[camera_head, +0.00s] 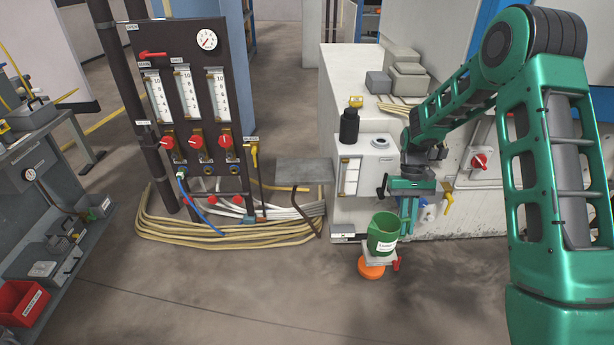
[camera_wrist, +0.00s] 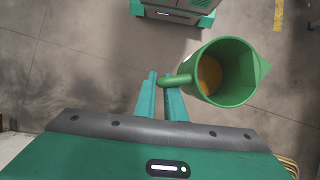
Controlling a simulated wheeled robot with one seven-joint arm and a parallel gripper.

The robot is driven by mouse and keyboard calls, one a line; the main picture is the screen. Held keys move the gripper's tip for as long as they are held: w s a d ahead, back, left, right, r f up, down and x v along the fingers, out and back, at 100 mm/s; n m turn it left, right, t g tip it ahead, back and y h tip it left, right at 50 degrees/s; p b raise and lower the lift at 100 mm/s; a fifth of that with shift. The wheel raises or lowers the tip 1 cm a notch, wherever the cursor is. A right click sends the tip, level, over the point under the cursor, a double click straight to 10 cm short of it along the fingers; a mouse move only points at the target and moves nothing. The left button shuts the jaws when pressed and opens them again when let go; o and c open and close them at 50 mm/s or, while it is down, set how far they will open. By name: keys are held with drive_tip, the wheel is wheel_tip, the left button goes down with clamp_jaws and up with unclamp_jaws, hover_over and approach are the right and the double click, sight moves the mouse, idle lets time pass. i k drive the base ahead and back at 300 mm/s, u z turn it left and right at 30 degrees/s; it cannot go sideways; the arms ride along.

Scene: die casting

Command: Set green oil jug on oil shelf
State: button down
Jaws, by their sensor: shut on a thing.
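The green jug (camera_head: 383,230) has a white label and hangs upright at the end of my arm, in front of the white machine. In the wrist view the jug (camera_wrist: 235,62) shows from above, with amber liquid inside. My gripper (camera_head: 407,212) is shut on the jug's handle; in the wrist view its fingers (camera_wrist: 163,85) close around the handle (camera_wrist: 175,81). A flat grey plate (camera_head: 303,172) juts out left of the machine. I cannot tell which is the oil shelf.
The white machine (camera_head: 440,225) stands behind my gripper, with a dark bottle (camera_head: 349,126) on it. An orange round part (camera_head: 372,271) and a red lever (camera_head: 396,264) sit below the jug. Coiled hoses (camera_head: 215,235) lie by the gauge panel (camera_head: 190,90). The front floor is clear.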

sight(304, 171)
drive_tip(key=k, duration=0.95)
drive_tip(key=u, duration=0.8)
drive_tip(key=i, duration=2.3)
drive_tip(key=z, duration=0.2)
